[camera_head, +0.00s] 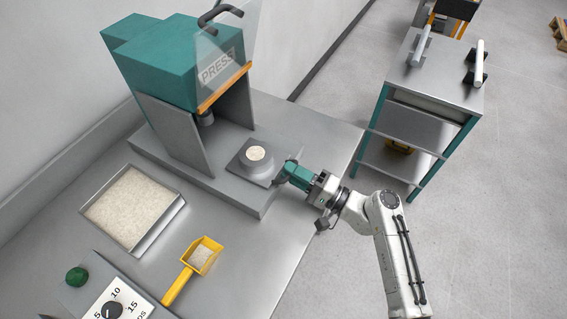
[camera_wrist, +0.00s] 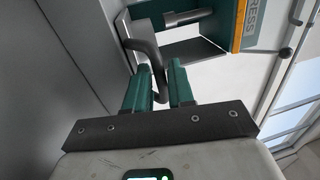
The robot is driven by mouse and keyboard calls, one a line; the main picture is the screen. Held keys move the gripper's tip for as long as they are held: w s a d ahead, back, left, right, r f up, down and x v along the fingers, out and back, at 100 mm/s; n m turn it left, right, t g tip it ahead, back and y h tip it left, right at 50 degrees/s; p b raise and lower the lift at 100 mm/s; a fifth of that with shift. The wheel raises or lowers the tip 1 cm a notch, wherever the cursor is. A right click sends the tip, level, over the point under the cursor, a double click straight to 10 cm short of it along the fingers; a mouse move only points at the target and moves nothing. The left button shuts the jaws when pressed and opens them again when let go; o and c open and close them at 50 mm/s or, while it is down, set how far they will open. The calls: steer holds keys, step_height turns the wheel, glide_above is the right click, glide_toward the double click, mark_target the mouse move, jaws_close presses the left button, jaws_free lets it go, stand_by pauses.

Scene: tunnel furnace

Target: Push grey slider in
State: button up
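The grey slider (camera_head: 238,169) sits on the press base, out in front of the green press (camera_head: 165,60). It is a square plate with a raised round die filled with pale granules. A dark bent handle (camera_wrist: 150,52) is at its right, front end. My gripper (camera_head: 285,174) is at this handle. In the wrist view, the two green fingers of my gripper (camera_wrist: 160,88) stand on either side of the handle, with little gap, and appear closed on it. The handle is partly hidden by the fingers in the head view.
The press's clear guard (camera_head: 225,50) with its orange edge is raised. A tray of pale granules (camera_head: 178,205) and a yellow scoop (camera_head: 178,284) lie on the bench at left. A grey-topped trolley (camera_head: 440,78) stands at right. Floor between is clear.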

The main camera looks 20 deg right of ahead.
mark_target(265, 162)
steer(key=shift+x, duration=1.45)
jaws_close()
